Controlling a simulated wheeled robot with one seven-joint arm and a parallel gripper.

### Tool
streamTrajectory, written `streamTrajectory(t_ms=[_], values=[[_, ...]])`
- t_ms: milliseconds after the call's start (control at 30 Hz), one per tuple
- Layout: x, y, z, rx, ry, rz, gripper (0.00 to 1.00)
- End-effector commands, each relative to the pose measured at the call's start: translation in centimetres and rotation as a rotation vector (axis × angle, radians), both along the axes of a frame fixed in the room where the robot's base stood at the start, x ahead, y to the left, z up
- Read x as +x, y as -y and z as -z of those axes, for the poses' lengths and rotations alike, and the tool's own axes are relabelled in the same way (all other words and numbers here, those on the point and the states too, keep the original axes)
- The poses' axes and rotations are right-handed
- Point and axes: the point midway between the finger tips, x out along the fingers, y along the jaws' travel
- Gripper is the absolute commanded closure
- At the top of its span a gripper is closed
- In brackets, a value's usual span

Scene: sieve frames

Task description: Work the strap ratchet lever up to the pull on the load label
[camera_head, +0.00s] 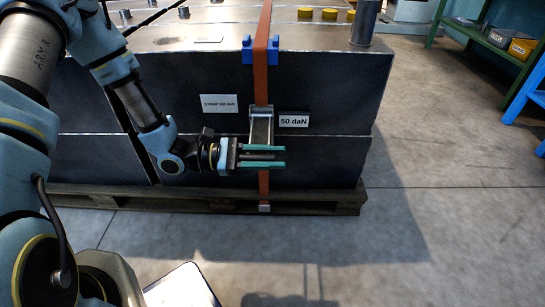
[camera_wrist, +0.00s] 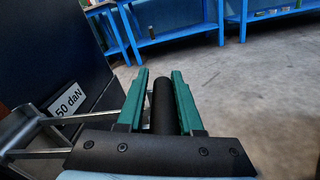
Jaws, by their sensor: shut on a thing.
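The ratchet (camera_head: 261,128) is a silver metal frame on the orange strap (camera_head: 263,85), against the front of the dark load. In the wrist view its metal side bars (camera_wrist: 38,124) run to the black round lever grip (camera_wrist: 162,106). My gripper (camera_head: 284,157), with green fingers, reaches in from the left just below the ratchet. In the wrist view my gripper (camera_wrist: 160,72) is shut on the lever grip, one finger on each side. A white label reading "50 daN" (camera_head: 294,121) is right of the ratchet. It also shows in the wrist view (camera_wrist: 66,104).
A second white label (camera_head: 219,104) is left of the strap, its small text hard to read. A blue corner protector (camera_head: 247,50) sits under the strap at the top edge. The load stands on a wooden pallet (camera_head: 335,204). Floor (camera_head: 440,170) to the right is clear before blue shelving (camera_head: 530,80).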

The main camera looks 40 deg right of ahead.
Motion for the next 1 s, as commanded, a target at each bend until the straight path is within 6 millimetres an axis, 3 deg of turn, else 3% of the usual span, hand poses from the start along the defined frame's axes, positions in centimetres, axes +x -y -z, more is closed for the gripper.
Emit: streamTrajectory(t_ms=[633, 1000], values=[[-0.5, -0.4, 0.4, -0.004, 0.002, 0.01, 1.0], [-0.3, -0.4, 4.1, -0.125, 0.15, 0.007, 1.0]])
